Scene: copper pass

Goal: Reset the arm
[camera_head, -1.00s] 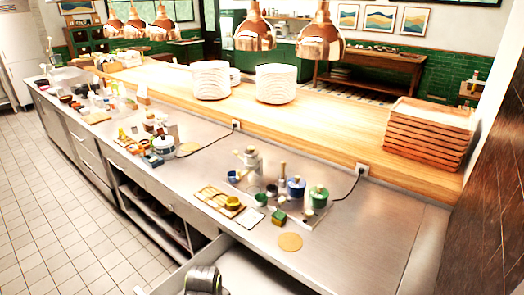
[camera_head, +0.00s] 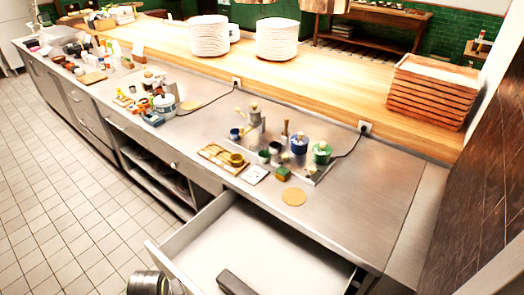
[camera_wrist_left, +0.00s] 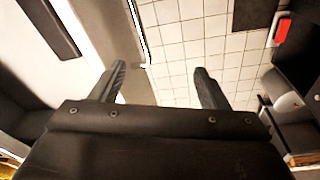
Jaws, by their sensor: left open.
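My left gripper (camera_wrist_left: 160,80) is open, with its two dark fingers apart and nothing between them. Tiled floor shows behind the gap. The edge of an open drawer (camera_wrist_left: 138,35) runs close by the left finger in the left wrist view. In the head view part of my left arm (camera_head: 149,283) shows at the bottom left, beside the drawer's left wall; its fingers are out of that picture. My right gripper is in neither view.
The open drawer (camera_head: 262,238) juts from the steel counter (camera_head: 370,195); a dark bar (camera_head: 235,283) lies inside it. Cups, jars and pots crowd the counter's middle. White plates (camera_head: 277,40) and stacked wooden trays (camera_head: 430,90) stand on the wooden shelf. Tiled floor (camera_head: 70,220) at left is clear.

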